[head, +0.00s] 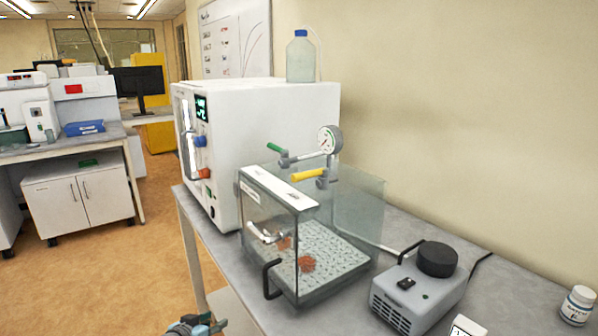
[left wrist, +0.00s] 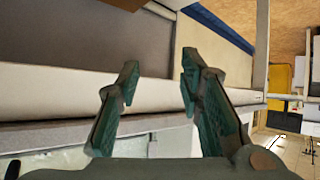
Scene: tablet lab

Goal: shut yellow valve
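The yellow valve handle (head: 308,175) is on top of the clear box (head: 350,205), on a grey fitting near the pressure gauge (head: 328,141). It lies roughly level, pointing left and slightly down from its fitting. A green valve handle (head: 277,149) sits behind it to the left. My left gripper (head: 197,327) shows only partly at the bottom edge of the head view, low and left of the bench, well apart from the valve. In the left wrist view its two fingers (left wrist: 158,82) are apart with nothing between them. My right gripper is not in view.
The clear box, with a front handle and reddish pieces inside, stands on the grey bench (head: 395,222). A white machine (head: 250,120) carrying a bottle (head: 301,58) is behind. A grey pump (head: 415,295) and a small white bottle (head: 577,305) are at the right.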

